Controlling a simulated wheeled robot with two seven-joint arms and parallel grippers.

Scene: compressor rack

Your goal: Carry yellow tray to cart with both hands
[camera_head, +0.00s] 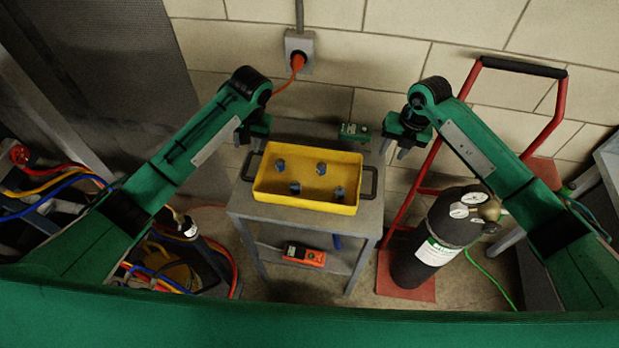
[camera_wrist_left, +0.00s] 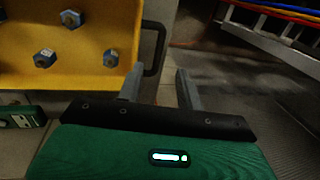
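The yellow tray (camera_head: 305,203) sits level on a grey stand with a lower shelf (camera_head: 300,222). It holds several blue-grey hex bolts and has a dark handle at each end. My left gripper (camera_head: 254,143) is open above the tray's left end. In the left wrist view its two fingers (camera_wrist_left: 160,88) are apart and empty, with the tray's handle (camera_wrist_left: 156,48) just beyond them. My right gripper (camera_head: 397,150) looks open and empty, up and right of the right handle (camera_head: 373,181). I cannot tell which piece is the cart.
A green device (camera_head: 354,131) lies behind the tray, and an orange device (camera_head: 304,255) is on the lower shelf. A red hand truck (camera_head: 550,120) with a dark gas cylinder (camera_head: 437,240) stands right of the stand. Hoses and cables (camera_head: 60,185) crowd the left. A wall is behind.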

